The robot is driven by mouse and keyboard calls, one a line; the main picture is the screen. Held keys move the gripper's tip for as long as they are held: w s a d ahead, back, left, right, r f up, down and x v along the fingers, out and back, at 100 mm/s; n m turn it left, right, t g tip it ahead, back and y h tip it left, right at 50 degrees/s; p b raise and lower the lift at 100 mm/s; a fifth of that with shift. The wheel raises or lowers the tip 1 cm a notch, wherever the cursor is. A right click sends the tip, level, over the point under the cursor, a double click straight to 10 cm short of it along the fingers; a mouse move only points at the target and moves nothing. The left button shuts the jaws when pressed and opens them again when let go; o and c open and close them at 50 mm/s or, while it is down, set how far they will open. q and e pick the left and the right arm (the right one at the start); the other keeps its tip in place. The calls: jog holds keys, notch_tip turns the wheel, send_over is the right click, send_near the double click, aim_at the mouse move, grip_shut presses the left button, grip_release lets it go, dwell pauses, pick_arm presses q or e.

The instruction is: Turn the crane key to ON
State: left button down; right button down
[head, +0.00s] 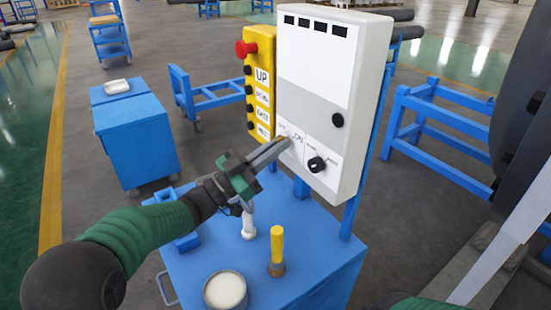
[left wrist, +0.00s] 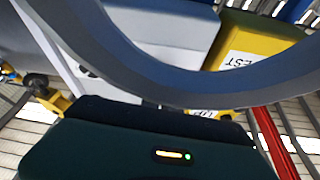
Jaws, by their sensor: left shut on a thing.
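My left gripper (head: 284,145) reaches from the left to the lower left of this panel, beside an "ON" label. Its fingers are shut on the crane key, which they mostly hide; I cannot read its angle. A black knob (head: 316,164) sits to the right of the fingertips on the same panel. In the left wrist view, the dark gripper body (left wrist: 150,145) and a large grey curved band cover much of the picture. My right gripper is not in view.
A yellow pendant (head: 260,85) with a red button stands left of the box. The blue cart top (head: 310,240) holds a yellow-handled tool (head: 277,245), a round tin (head: 225,290) and a white item (head: 248,224). A blue cabinet (head: 135,140) stands at left.

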pick_arm(q)
jog(key=shift+w+a+m+g+h+b, duration=0.15)
jog(key=shift+m+g+b, duration=0.55)
jog(key=shift+m, duration=1.05)
jog(key=shift+d+m+g+h+b, duration=0.1)
jog(key=shift+m+g+h+b, duration=0.2)
jog(key=shift+m+g, duration=1.05)
jog(key=shift+w+a+m+g+h+b, duration=0.1)
jog(key=shift+m+g+b, duration=0.4)
jog(key=shift+m, duration=1.6)
jog(key=c, duration=1.8)
grip_release()
jog(key=shift+o, duration=1)
jog(key=shift+w, duration=0.1)
jog(key=shift+m, duration=0.3)
jog(key=p+v, duration=0.1)
jog(key=v, duration=1.5)
jog(key=shift+a, duration=0.35)
